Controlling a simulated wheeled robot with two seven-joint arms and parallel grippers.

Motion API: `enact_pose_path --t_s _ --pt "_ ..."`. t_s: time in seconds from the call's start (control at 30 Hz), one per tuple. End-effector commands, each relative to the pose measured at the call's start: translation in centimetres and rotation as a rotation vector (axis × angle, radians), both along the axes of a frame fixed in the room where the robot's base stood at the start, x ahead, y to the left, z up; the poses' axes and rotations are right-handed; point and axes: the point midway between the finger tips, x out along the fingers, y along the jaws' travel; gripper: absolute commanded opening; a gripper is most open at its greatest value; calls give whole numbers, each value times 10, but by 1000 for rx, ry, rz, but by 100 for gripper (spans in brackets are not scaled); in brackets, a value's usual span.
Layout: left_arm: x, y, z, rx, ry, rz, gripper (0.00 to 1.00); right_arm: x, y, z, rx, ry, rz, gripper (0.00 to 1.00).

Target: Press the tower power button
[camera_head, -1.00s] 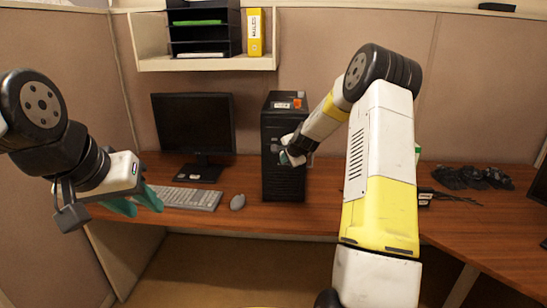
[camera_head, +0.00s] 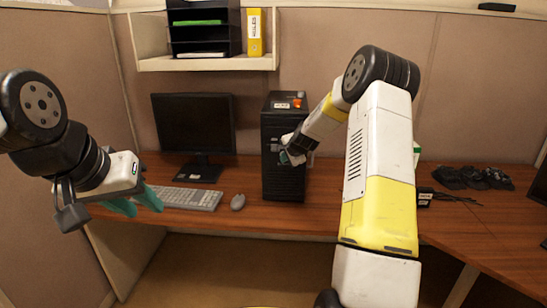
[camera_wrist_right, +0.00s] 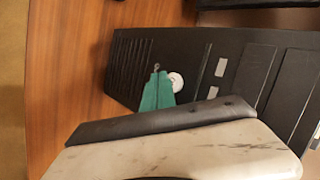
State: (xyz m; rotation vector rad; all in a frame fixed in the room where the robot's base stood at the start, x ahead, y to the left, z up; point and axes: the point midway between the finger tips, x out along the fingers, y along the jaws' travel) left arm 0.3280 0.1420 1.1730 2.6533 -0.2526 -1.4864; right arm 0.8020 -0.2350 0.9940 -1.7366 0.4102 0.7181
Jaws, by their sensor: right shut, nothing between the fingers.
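The black computer tower (camera_head: 284,188) stands upright on the desk, right of the monitor. In the right wrist view the tower (camera_wrist_right: 235,75) appears turned on its side. Its front shows a round white button (camera_wrist_right: 176,80), taken to be the power button. My right gripper (camera_head: 285,158) is at the tower's front. In the wrist view its green fingers (camera_wrist_right: 158,88) are shut and empty, their tips right beside the button, partly overlapping its edge. I cannot tell whether they touch it. My left gripper (camera_head: 135,202) hangs open and empty over the desk's left front edge.
A monitor (camera_head: 194,123), keyboard (camera_head: 187,198) and mouse (camera_head: 238,202) are left of the tower. Dark items (camera_head: 473,178) and cables lie at the right. A shelf (camera_head: 205,64) hangs above. The desk (camera_head: 325,205) is bare just right of the tower.

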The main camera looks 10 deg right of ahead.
Motion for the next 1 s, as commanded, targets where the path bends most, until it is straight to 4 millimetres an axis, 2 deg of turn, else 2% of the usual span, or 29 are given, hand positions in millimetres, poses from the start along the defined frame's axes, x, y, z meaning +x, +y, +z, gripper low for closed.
enact_pose_path --t_s 1.0 --pt "0 0 0 0 0 0 36 10 -3 0 0 0 0 0"
